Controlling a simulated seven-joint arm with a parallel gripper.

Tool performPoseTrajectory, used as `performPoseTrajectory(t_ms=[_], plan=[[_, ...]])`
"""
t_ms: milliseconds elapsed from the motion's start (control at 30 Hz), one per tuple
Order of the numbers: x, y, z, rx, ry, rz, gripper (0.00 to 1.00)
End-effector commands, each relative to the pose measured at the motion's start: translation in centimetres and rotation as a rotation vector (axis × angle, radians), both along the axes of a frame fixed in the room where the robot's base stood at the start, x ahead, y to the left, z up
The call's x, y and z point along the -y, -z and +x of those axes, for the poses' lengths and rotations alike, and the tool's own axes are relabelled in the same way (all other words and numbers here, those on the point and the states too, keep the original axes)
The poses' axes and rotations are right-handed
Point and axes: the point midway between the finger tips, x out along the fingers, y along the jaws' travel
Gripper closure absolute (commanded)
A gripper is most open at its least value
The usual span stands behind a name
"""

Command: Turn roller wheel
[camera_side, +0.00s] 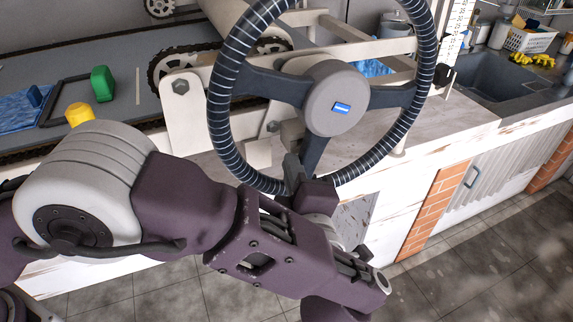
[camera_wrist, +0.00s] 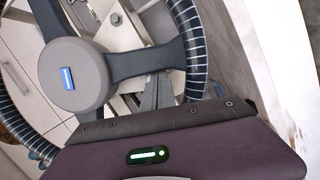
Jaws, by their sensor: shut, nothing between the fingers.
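The roller wheel (camera_side: 231,45) is a large ring with a dark rim banded in light stripes, dark spokes and a round grey hub (camera_side: 328,98) bearing a blue badge. In the wrist view, the wheel's rim (camera_wrist: 195,55) and hub (camera_wrist: 72,78) fill the upper left. My gripper (camera_side: 294,172) is at the bottom of the wheel, near the lower spoke and rim. Its fingers (camera_wrist: 155,92) are shut with nothing between them. Whether they touch the rim or spoke I cannot tell. My wrist hides part of the fingers in the wrist view.
Behind the wheel is a white roller frame (camera_side: 182,115) with dark toothed gears. A conveyor bed (camera_side: 150,75) on the left carries a green block (camera_side: 102,83), a yellow block (camera_side: 79,114) and a blue cloth (camera_side: 22,108). A sink (camera_side: 490,80) lies at right.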

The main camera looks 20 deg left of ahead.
Motion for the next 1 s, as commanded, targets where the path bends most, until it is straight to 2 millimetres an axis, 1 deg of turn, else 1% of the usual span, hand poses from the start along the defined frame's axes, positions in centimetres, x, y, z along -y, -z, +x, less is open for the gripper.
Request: performPoseTrajectory(t_ms=[200,400,700,1000], plan=[[1.5,1.3,1.4,0.125,0.003,-0.125,1.00],[2.9,2.0,2.8,0.247,0.004,-0.248,1.00],[4.7,2.4,4.7,0.394,0.003,-0.396,1.00],[5.7,2.3,5.6,0.472,0.004,-0.473,1.00]])
